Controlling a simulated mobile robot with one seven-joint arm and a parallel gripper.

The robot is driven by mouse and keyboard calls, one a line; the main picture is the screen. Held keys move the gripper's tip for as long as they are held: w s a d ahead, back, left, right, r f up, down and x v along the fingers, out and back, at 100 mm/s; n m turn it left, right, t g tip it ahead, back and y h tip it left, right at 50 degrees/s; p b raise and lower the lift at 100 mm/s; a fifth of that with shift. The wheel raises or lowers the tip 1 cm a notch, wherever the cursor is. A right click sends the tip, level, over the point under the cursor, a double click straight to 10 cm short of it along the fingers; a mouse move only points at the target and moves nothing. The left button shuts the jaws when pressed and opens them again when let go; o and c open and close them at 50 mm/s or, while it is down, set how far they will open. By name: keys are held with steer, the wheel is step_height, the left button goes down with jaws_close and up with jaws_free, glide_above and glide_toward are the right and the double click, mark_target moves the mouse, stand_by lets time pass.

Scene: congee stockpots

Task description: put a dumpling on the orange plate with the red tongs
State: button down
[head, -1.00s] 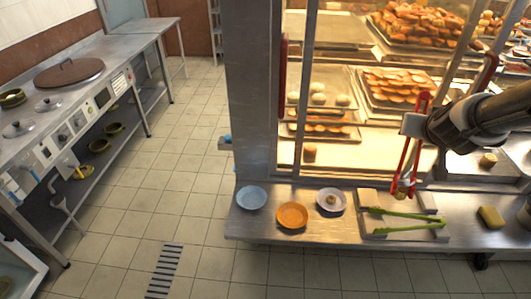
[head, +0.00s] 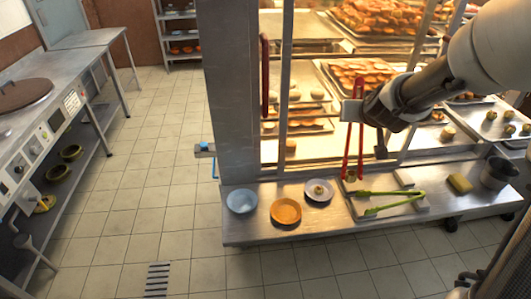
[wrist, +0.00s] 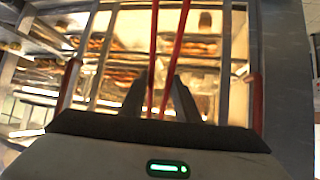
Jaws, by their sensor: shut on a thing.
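My gripper (head: 360,108) is shut on the red tongs (head: 347,145), which hang upright with their tips down. In the wrist view the tongs' red arms (wrist: 162,55) stand between my fingers (wrist: 160,100). A small tan piece, seemingly a dumpling (head: 350,178), shows at the tongs' tips; it is too small to tell how firmly it is held. The tips are over the left end of the board on the steel counter, right of the orange plate (head: 286,211). The orange plate looks empty.
A blue plate (head: 242,201) is at the left. Green tongs (head: 390,193) lie on the board. The glass display case stands behind.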

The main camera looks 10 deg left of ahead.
stand_by(0.3)
steer(key=a+f+n+g+y+b, duration=0.4)
steer(key=a+f+n, duration=0.3)
steer(key=a, duration=0.4)
steer(key=a+f+n+g+y+b, duration=0.4)
steer(key=a+f+n, duration=0.4)
steer(key=a, duration=0.3)
steer(key=shift+s+a+f+y+b, duration=0.2)
steer(key=shift+a+y+b, duration=0.3)
steer(key=shift+y, duration=0.7)
steer(key=shift+d, duration=0.1)
step_height(320, 180, down, 9)
steer(key=b, duration=0.3)
